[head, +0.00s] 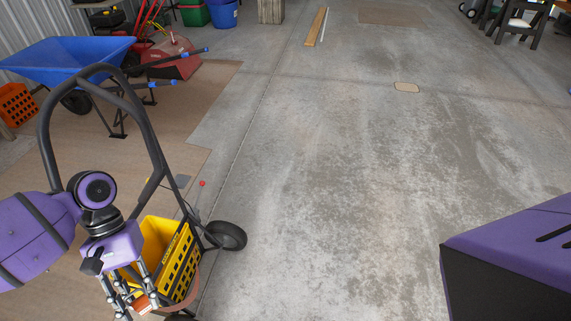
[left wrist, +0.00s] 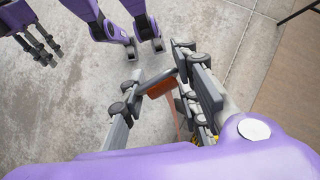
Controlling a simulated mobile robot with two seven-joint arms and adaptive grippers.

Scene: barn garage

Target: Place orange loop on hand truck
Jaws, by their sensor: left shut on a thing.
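The hand truck (head: 155,140) stands at the lower left in the head view, with a black curved handle and a black wheel. A yellow crate (head: 186,262) sits low on it. My left gripper (head: 132,300) is shut on the orange loop (head: 192,296), beside the crate and partly in front of it. In the left wrist view the loop's orange part (left wrist: 160,87) shows between the fingers, with a strap hanging down. Much of the loop is hidden. My right gripper (left wrist: 40,45) seems to show at the left wrist view's upper left; its jaw state is unclear.
A blue wheelbarrow (head: 70,58) stands behind the hand truck, with an orange crate (head: 17,104) to its left. Wooden planks (head: 316,27) lie at the back. A small red item (head: 202,184) lies on the floor. The concrete floor (head: 340,180) to the right is mostly clear.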

